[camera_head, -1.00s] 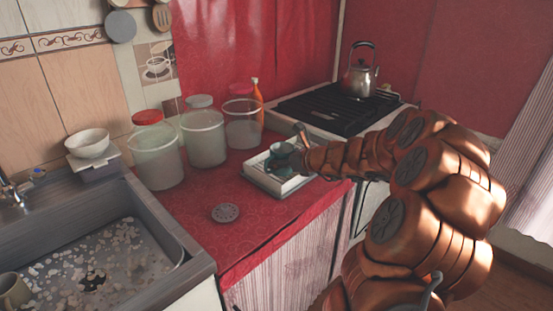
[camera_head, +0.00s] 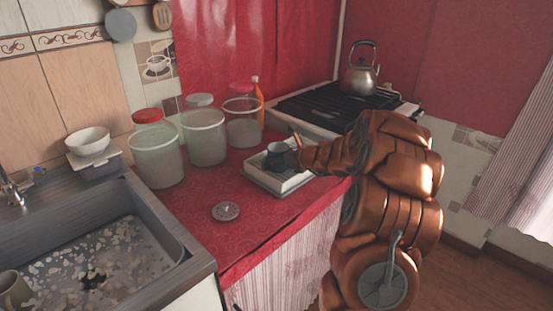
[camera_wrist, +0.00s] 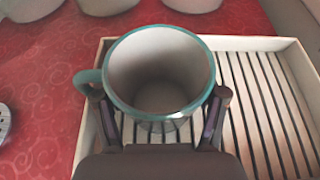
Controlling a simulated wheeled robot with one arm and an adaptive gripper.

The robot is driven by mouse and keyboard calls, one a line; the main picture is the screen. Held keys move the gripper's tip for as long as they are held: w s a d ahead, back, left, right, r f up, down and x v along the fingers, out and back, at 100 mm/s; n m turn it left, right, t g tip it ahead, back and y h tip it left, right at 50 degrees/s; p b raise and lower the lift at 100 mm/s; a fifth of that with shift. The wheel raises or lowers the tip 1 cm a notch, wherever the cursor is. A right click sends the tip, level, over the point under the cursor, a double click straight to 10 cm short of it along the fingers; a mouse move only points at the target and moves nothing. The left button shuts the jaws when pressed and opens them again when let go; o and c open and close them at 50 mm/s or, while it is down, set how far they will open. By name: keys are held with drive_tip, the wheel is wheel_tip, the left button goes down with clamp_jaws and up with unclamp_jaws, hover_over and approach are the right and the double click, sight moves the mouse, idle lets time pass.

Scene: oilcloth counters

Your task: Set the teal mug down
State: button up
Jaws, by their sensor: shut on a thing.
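The teal mug (camera_wrist: 160,105) has a teal rim, a pale empty inside and a handle to the left in the wrist view. In the head view the mug (camera_head: 278,149) is upright over the white slatted tray (camera_head: 262,181). My gripper (camera_wrist: 165,105) is shut on the mug, one finger on each side of its near wall. The tray's slats (camera_wrist: 262,90) show behind and to the right of the mug. I cannot tell whether the mug's base touches the slats, as the underside is hidden.
Several lidded jars (camera_head: 203,136) stand behind the tray on the red counter (camera_head: 200,200). A round drain-like disc (camera_head: 226,211) lies to the left. The sink (camera_head: 100,250) is at far left, and the stove (camera_head: 330,103) with a kettle (camera_head: 360,75) is behind.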

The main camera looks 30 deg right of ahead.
drive_tip(key=shift+f, duration=0.1)
drive_tip(key=o, duration=1.5)
drive_tip(key=shift+c, duration=0.2)
